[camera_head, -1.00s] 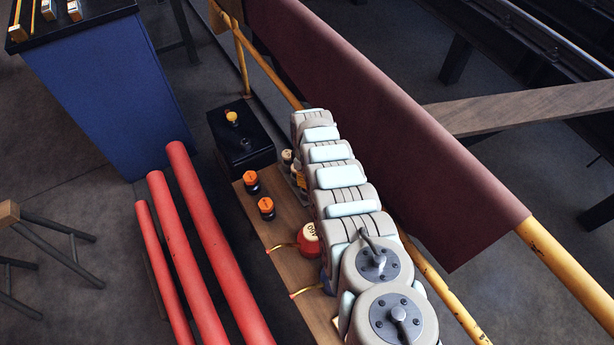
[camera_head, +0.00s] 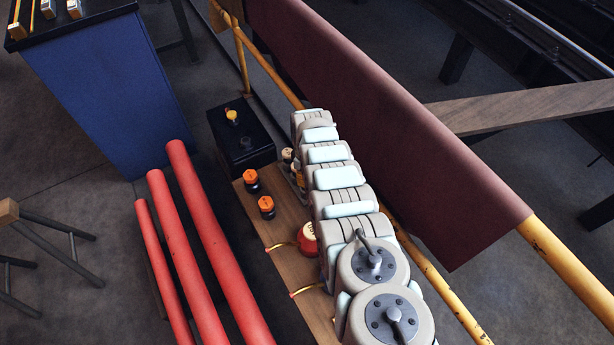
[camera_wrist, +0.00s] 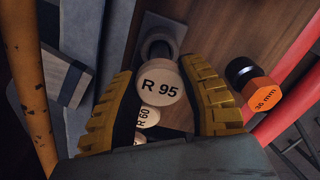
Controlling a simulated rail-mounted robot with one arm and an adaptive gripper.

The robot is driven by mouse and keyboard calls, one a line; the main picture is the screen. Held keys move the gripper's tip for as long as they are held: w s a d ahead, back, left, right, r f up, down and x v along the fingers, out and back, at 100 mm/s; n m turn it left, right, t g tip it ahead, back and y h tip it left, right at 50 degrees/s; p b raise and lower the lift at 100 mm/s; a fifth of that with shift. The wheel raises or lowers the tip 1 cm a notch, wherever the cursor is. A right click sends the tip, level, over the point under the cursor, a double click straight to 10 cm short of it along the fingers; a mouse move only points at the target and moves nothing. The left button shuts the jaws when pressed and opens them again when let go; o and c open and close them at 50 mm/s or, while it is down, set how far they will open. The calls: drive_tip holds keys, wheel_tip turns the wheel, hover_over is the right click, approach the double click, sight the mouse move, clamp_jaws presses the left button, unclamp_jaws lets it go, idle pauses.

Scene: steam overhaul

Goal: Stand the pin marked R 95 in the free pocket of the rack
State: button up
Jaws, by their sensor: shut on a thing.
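The R 95 pin (camera_wrist: 160,82), with a round cream top and black lettering, is between the two yellow ribbed fingers of my gripper (camera_wrist: 160,70) in the wrist view. My gripper is shut on it. A second cream-topped pin marked R 60 (camera_wrist: 148,117) shows just below it, partly covered. The grey rack (camera_wrist: 160,27) lies under and beyond the pin, with a dark round pocket (camera_wrist: 157,49) just past the R 95 top. The lower end of the held pin is hidden, so its height over the rack cannot be told. In the head view my arm hides most of the rack.
An orange-topped piece marked 36 mm (camera_wrist: 262,94) stands right of my gripper. Two orange-topped pieces (camera_head: 266,205) stand on the wooden board (camera_head: 285,264), near a red round piece (camera_head: 307,238). A black box (camera_head: 242,150) stands behind; a yellow rail (camera_head: 570,270) runs right.

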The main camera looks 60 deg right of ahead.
drive_tip(key=shift+f, duration=0.2)
drive_tip(key=shift+f+b, duration=1)
drive_tip(key=shift+b, duration=0.2)
drive_tip(key=shift+f, duration=0.1)
drive_tip(key=o, duration=1.2)
drive_tip(key=shift+o, duration=0.2)
drive_tip(key=shift+r, duration=0.25)
drive_tip(key=shift+d+r, duration=0.1)
drive_tip(key=shift+r, duration=5.75)
drive_tip(key=shift+w, duration=0.1)
